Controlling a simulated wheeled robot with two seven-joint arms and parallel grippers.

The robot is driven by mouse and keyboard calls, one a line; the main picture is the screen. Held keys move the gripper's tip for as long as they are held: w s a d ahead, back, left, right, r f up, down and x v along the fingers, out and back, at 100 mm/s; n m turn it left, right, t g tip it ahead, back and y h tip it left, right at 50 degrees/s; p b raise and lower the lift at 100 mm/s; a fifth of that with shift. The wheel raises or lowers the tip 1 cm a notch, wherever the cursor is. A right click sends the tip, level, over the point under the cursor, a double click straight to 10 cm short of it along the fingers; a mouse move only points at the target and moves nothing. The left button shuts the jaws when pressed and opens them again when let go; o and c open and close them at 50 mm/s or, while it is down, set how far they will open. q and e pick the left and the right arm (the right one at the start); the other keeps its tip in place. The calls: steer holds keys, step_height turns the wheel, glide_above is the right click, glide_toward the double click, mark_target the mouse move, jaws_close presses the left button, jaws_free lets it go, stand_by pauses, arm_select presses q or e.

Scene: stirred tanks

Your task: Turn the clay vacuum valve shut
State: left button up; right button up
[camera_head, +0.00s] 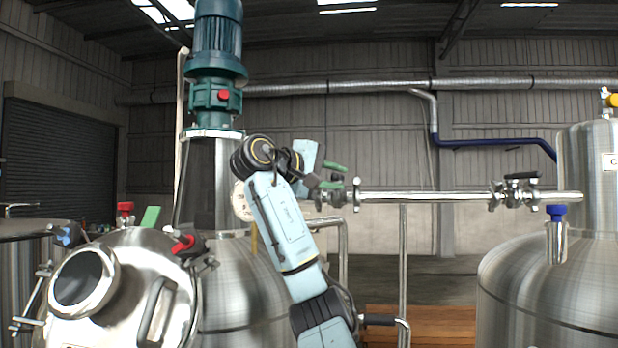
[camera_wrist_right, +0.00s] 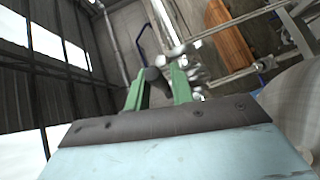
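A steel valve (camera_head: 322,199) sits at the left end of the horizontal steel pipe, beside the left tank. Its handle is mostly hidden behind my right gripper (camera_head: 333,176). In the right wrist view the two green fingers (camera_wrist_right: 160,88) stand apart, with a dark grey rounded handle end (camera_wrist_right: 153,75) between them. I cannot tell whether either finger touches it. The shiny valve body also shows there (camera_wrist_right: 187,66). No clay colour is clear on it. A second valve (camera_head: 515,190) with a dark handle is on the same pipe further right. My left gripper is not in view.
The left tank (camera_head: 242,285) carries a teal motor (camera_head: 218,45). The right tank (camera_head: 550,300) bears a blue-topped fitting (camera_head: 556,235). A vertical pipe (camera_head: 403,265) drops below the horizontal pipe.

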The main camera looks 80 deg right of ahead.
steer(key=p+v, duration=0.1)
steer(key=v, duration=0.6)
stand_by(0.5)
